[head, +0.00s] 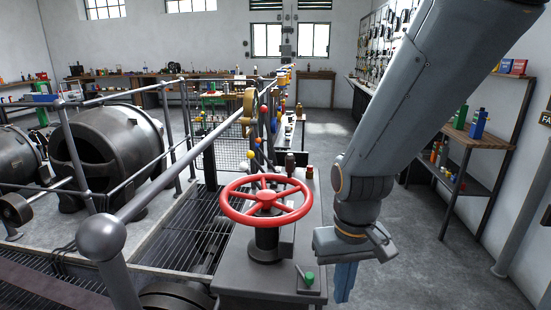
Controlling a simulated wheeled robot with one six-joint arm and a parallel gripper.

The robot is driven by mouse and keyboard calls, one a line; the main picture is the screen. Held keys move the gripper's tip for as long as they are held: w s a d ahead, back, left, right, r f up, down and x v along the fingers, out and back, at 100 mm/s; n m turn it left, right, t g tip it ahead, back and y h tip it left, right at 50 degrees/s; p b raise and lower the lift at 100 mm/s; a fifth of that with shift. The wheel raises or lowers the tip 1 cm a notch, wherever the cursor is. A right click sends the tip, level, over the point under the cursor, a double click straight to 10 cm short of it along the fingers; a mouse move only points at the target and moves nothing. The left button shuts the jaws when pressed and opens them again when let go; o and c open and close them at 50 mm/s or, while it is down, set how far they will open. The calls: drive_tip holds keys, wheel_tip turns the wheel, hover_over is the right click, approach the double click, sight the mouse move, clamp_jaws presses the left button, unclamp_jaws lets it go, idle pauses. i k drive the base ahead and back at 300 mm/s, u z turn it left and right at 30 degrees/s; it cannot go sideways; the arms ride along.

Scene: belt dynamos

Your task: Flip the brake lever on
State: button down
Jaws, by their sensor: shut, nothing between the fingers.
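My gripper (344,284) hangs at the lower right with its blue fingers pointing down, shut and empty. It is to the right of a grey machine cabinet (245,281) and of the red handwheel (266,200) on it. A short lever with a green knob (309,277) stands on a small plate at the cabinet's near right corner, just left of my fingers. Behind the wheel are levers with a yellow ball (257,141) and a red ball (263,109). I cannot tell which of these is the brake lever. My gripper appears apart from all of them.
A grey handrail with a round end post (101,237) runs along the left. Beyond it stands a large dark dynamo (107,150). A shelf (463,150) with bottles and boxes stands at the right wall. The floor (430,240) right of the cabinet is clear.

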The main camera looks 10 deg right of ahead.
sight(263, 109)
drive_tip(key=k, duration=0.5)
drive_tip(key=z, duration=1)
drive_tip(key=i, duration=3.05)
drive_tip(key=u, duration=2.85)
